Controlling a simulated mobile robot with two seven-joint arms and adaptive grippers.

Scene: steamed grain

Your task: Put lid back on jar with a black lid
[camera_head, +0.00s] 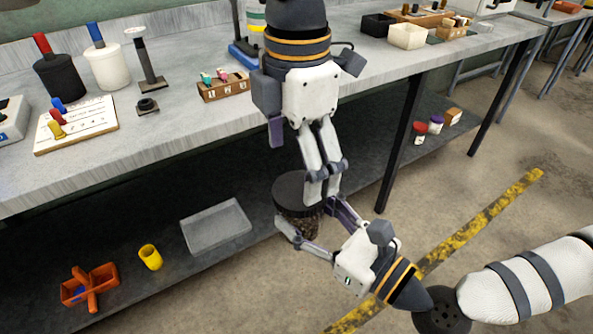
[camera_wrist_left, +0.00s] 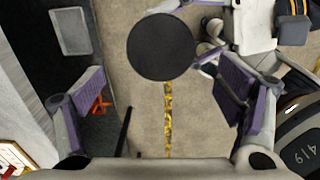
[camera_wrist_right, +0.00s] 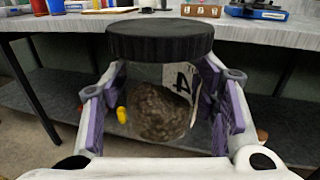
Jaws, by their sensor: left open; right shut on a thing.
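The jar (camera_wrist_right: 158,108) is clear, holds brown grain and carries a white label with a 4. Its round black lid (camera_wrist_right: 160,40) sits level over its mouth in the right wrist view; the lid also shows in the head view (camera_head: 296,192) and from above in the left wrist view (camera_wrist_left: 161,47). My right gripper (camera_head: 314,226) is shut on the jar's sides, below the lid, holding it in the air in front of the bench. My left gripper (camera_head: 322,186) is open and empty, pointing down just above the lid. The fingers partly hide the lid in the head view.
The grey bench (camera_head: 190,130) has a lower shelf with a clear tray (camera_head: 215,226), a yellow cup (camera_head: 150,257) and an orange caddy (camera_head: 90,287). Bottles, a stand and a small wooden rack (camera_head: 224,87) stand on top. The floor to the right is open.

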